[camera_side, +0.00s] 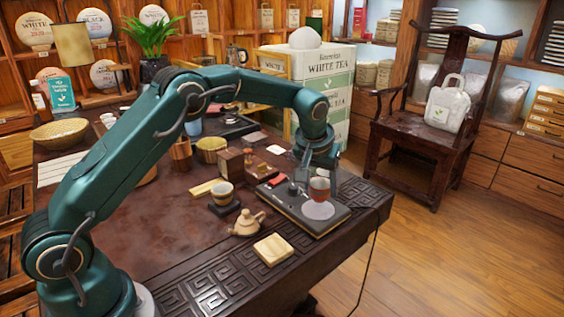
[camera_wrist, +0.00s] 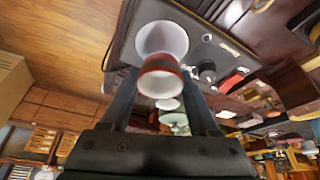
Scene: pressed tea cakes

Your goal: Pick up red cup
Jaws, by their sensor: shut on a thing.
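The red cup (camera_side: 319,190), red outside with a pale inside, is upright over a white round plate (camera_side: 318,211) on a dark tray-like stand (camera_side: 336,222). My gripper (camera_side: 318,180) reaches down from above with its fingers at the cup's sides. In the wrist view the cup (camera_wrist: 160,82) sits between the two fingertips of my gripper (camera_wrist: 158,76), which is shut on it. The white plate (camera_wrist: 162,39) shows beyond the cup. I cannot tell whether the cup touches the plate.
A patterned cup (camera_side: 224,194) on a dark base, a small teapot (camera_side: 247,223) and a pale block (camera_side: 273,249) stand left of the stand. Wooden boxes (camera_side: 230,163) are behind them. The table's right edge is close by. Bare tabletop lies at the left.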

